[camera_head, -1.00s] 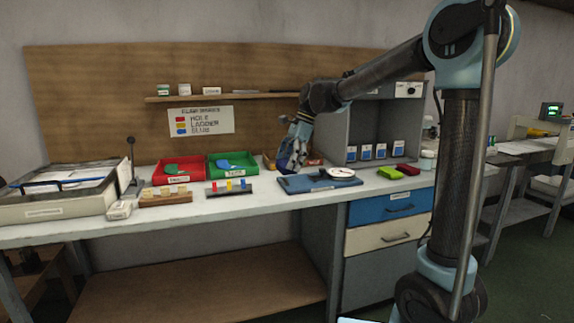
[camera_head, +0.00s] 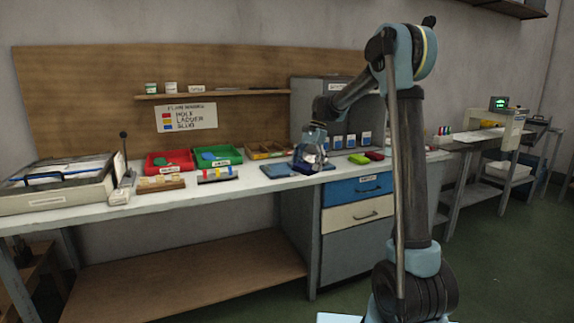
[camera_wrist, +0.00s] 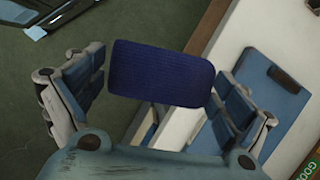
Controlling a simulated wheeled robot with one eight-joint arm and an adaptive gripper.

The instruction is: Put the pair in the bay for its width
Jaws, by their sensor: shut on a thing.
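The dark blue ribbed pair (camera_wrist: 162,72), a folded sock bundle, is between the fingers of my gripper (camera_wrist: 158,85) in the wrist view. The gripper is shut on it, and the pair appears clear of the table. In the head view my gripper (camera_head: 310,158) hangs near the bench's front edge, just right of the blue board (camera_head: 279,171), and covers part of it. The pair is too small to make out there.
A red tray (camera_head: 152,168) and a green tray (camera_head: 228,153) stand on the bench. A wooden tray (camera_head: 262,154) lies behind the board. Lime (camera_head: 357,159) and red (camera_head: 375,155) blocks lie right of the gripper. Bare bench (camera_head: 225,191) shows in front.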

